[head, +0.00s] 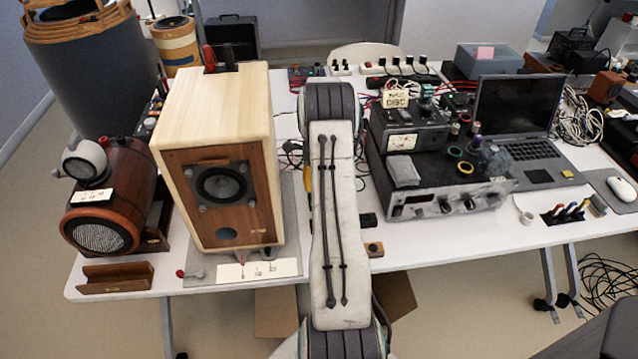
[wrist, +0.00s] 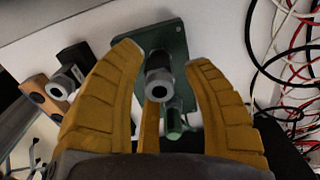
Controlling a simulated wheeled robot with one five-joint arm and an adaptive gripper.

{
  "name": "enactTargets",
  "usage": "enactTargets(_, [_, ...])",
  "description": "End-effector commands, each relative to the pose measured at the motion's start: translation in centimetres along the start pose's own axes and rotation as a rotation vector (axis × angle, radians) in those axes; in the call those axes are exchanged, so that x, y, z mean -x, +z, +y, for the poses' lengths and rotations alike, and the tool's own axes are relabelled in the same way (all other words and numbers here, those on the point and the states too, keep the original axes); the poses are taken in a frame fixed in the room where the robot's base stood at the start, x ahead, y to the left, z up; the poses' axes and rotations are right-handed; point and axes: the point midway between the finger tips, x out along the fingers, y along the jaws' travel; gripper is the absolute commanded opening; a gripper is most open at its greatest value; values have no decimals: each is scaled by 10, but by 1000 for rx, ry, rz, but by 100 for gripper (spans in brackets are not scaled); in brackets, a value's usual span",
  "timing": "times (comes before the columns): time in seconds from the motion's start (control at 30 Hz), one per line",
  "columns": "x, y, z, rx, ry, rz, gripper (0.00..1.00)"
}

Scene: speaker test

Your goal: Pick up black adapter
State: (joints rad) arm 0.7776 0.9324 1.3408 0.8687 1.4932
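A small black block (head: 368,220), likely the black adapter, lies near the table's front edge, just right of my arm. In the wrist view a black block (wrist: 76,58) with a grey cylindrical end lies left of my gripper, outside its fingers. I cannot tell if this is an adapter too. My arm hides most of the gripper in the head view.
A wooden block (head: 373,249) with a dark round spot sits in front of the black block. A wooden speaker (head: 222,180) stands to the left, electronic equipment (head: 440,195) and a laptop (head: 515,105) to the right. Red, white and black cables (wrist: 292,60) lie right of my gripper.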

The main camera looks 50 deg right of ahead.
Motion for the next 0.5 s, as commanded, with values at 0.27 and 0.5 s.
enactTargets(0.27, [0, 0, 0, 0, 0, 0, 20])
enactTargets(0.5, [0, 0, 0, 0, 0, 0, 4])
